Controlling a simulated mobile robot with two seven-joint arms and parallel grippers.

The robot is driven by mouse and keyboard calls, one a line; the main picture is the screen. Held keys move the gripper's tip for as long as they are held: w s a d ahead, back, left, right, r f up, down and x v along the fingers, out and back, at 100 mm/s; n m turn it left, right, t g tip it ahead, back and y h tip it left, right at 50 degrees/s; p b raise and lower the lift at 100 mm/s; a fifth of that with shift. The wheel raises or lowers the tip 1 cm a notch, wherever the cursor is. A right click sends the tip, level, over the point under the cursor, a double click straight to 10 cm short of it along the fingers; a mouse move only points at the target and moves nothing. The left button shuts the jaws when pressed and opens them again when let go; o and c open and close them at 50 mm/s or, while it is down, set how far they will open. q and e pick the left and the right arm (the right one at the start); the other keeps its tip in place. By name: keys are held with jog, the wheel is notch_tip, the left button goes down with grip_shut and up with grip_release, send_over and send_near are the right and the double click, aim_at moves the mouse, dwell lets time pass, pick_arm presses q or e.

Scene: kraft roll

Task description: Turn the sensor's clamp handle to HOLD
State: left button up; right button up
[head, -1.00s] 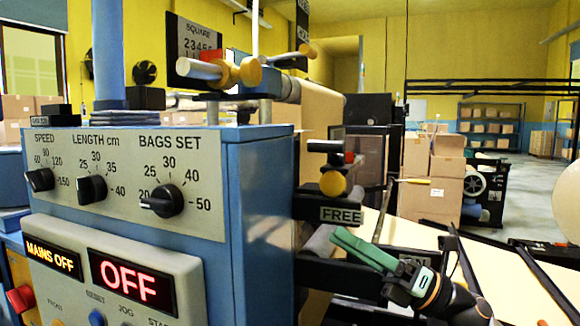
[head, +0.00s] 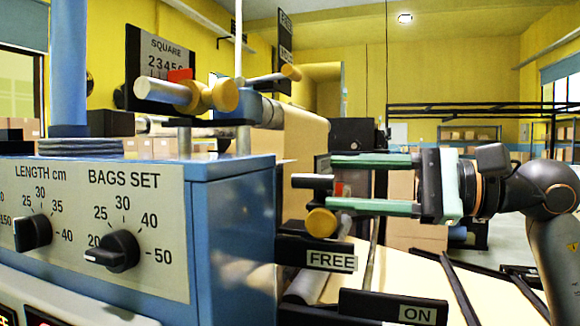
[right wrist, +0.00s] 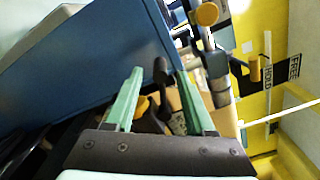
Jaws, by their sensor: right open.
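A black handle (head: 308,181) points left, roughly level, above a yellow knob (head: 321,222) and a black plate marked FREE (head: 330,260). A red piece shows beside it. My right gripper (head: 334,182) is open at the handle's height, one green finger above and one below it in the head view. In the right wrist view the dark handle (right wrist: 161,72) shows between the open fingers (right wrist: 159,74); I cannot tell whether they touch it. No HOLD mark is visible on this plate. My left gripper is not in view.
The blue machine cabinet (head: 235,245) stands close left of the handle. Above it are a second yellow-tipped lever (head: 290,73) and a roller (head: 290,115). HOLD (right wrist: 268,82) and FREE (right wrist: 293,68) labels show near another yellow lever (right wrist: 254,68). An ON plate (head: 417,314) lies lower right.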

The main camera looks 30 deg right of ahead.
aim_at(309, 181)
jog(key=p+x, duration=0.2)
jog(key=x, duration=0.4)
jog(key=shift+w+a+r+p, duration=0.1)
jog(key=shift+r+p, duration=0.1)
jog(key=shift+p, duration=0.15)
jog(key=shift+w+a+f, duration=0.2)
jog(key=shift+w+a, duration=0.25)
jog(key=shift+w, duration=0.15)
grip_shut()
dwell(0.5)
